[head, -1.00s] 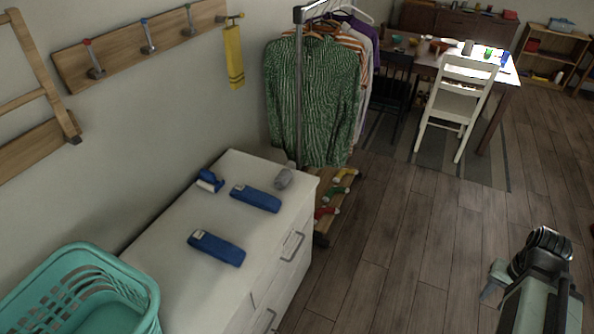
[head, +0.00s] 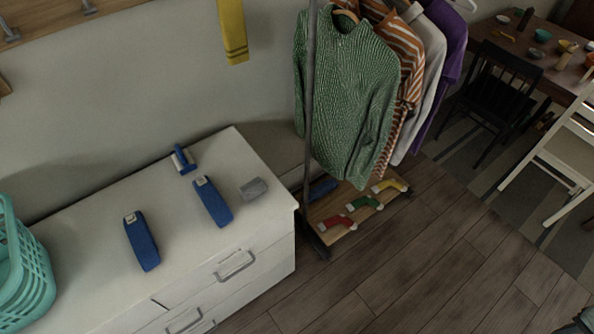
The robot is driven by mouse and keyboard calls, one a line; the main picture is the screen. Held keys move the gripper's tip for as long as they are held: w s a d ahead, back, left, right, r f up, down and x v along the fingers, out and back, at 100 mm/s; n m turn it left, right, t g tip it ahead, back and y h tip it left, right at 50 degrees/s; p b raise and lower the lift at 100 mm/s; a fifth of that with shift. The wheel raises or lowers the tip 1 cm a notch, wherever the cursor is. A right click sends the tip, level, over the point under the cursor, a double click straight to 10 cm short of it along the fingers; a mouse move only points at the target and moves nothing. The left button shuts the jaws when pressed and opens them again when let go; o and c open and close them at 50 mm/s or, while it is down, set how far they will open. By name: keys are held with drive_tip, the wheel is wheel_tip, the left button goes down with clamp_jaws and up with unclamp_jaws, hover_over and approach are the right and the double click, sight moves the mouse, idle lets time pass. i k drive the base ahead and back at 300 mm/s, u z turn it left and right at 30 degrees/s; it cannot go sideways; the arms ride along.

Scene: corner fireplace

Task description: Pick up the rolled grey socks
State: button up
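The rolled grey socks (head: 253,188) lie on the white dresser top (head: 190,245), near its right end. They form a small grey bundle just right of a folded blue item (head: 213,202). Nothing touches or covers them. Only a sliver of my arm shows at the bottom right corner of the head view. My gripper's fingers are not visible, and the sliver is far from the socks.
Another folded blue item (head: 141,241) and a blue-handled roller (head: 183,160) lie on the dresser. A teal basket (head: 35,275) stands at its left end. A clothes rack (head: 311,120) stands close to the right, with several coloured socks on its base. Wooden floor (head: 430,260) is open in front.

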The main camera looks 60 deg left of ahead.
sight(251, 191)
drive_tip(key=i, duration=0.8)
drive_tip(key=u, duration=4.6)
drive_tip(key=i, duration=1)
